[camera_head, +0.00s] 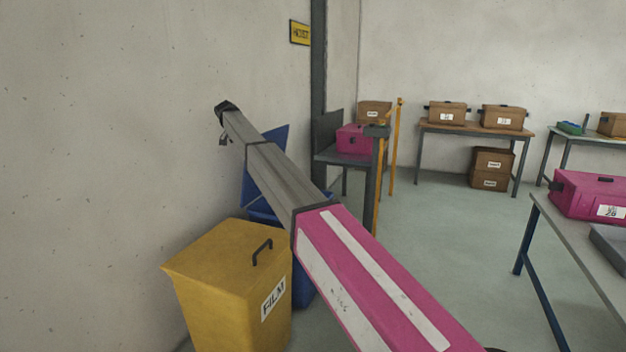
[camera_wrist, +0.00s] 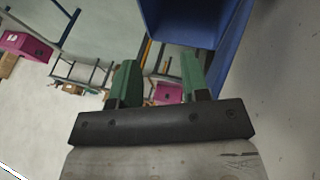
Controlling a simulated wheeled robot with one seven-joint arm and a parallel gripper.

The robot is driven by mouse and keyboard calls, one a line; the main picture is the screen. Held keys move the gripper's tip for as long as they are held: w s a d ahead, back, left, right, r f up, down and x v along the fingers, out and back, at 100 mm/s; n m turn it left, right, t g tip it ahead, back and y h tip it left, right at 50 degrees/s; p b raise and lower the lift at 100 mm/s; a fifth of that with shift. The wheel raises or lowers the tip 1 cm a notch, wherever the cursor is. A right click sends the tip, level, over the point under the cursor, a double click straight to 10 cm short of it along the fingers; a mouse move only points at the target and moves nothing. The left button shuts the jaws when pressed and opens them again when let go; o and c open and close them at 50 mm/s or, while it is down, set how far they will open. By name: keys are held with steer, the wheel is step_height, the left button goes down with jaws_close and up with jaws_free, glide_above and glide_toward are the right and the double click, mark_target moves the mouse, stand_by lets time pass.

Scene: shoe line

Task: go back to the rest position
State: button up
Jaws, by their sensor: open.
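My arm reaches from the lower right of the head view up and left, above the yellow bin, toward the wall. My gripper's end (camera_head: 226,107) shows small and dark at its far tip, close to the pale wall in the picture. In the wrist view my gripper (camera_wrist: 156,78) has two green fingers standing wide apart with nothing between them. It is open and empty. The fingertips appear just below a blue bin (camera_wrist: 190,20) in that picture; I cannot tell how far apart they are.
A yellow bin (camera_head: 225,285) labelled FILM stands below my arm. The blue bin (camera_head: 303,285) is partly hidden behind it. Tables with brown boxes (camera_head: 447,112) stand at the back. A magenta box (camera_head: 590,194) sits on the right table. Open floor (camera_head: 450,240) lies between.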

steer(key=s+d+f+n+g+y, duration=0.1)
steer(key=s+d+f, duration=0.9)
steer(key=d+f, duration=0.45)
steer(key=s+d+f+n+g+y, duration=0.1)
steer(key=s+d+f, duration=0.8)
steer(key=d+f, duration=0.6)
steer(key=s+d+f+y, duration=0.1)
steer(key=s+d+f, duration=0.3)
steer(key=s, duration=0.6)
steer(key=s+d+f+y, duration=0.1)
steer(key=s+d+f, duration=0.3)
steer(key=s+d, duration=0.4)
steer(key=s+d+f+n, duration=0.1)
steer(key=s+d+f, duration=0.3)
steer(key=s, duration=0.8)
steer(key=shift+s+d+f+g+y, duration=0.15)
steer(key=shift+s+d+g+y, duration=0.2)
steer(key=shift+d, duration=0.85)
